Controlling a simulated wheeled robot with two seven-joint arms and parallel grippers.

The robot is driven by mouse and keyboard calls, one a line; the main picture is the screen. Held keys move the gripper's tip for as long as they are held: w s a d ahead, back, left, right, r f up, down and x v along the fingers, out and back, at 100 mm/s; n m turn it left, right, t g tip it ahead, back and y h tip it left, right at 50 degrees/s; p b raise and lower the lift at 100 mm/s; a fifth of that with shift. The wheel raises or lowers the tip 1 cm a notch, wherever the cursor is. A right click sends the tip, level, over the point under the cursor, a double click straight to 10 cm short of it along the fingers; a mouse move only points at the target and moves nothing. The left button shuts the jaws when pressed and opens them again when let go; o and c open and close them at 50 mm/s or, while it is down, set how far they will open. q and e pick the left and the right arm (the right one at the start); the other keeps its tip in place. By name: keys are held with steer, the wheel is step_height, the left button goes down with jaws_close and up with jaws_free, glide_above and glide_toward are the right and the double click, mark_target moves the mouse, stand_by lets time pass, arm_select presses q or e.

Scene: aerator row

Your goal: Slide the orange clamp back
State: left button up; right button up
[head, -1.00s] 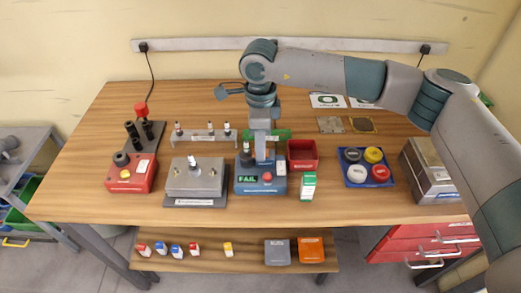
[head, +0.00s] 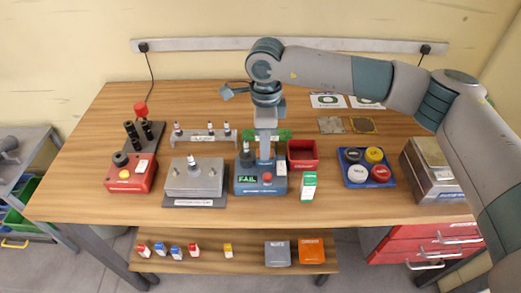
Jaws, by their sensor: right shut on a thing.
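The blue tester (head: 246,188) stands at the middle of the table, with a FAIL display (head: 247,180) and a red button. A dark upright part (head: 247,155) stands on its left side. My right gripper (head: 264,150) points down at the back of the tester, just right of that part. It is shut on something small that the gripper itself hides. I cannot make out the orange clamp in this view. My left gripper is not in view.
A grey fixture (head: 178,186) is left of the tester. A red bin (head: 316,163) and a green-white box (head: 309,187) are close on its right. A rack (head: 200,140) and a green item (head: 283,135) are behind. The front table strip is clear.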

steer(key=shift+d, duration=0.3)
steer(key=o, duration=0.5)
steer(key=shift+r+p, duration=0.7)
steer(key=shift+r, duration=3.35)
steer(key=shift+f, duration=0.1)
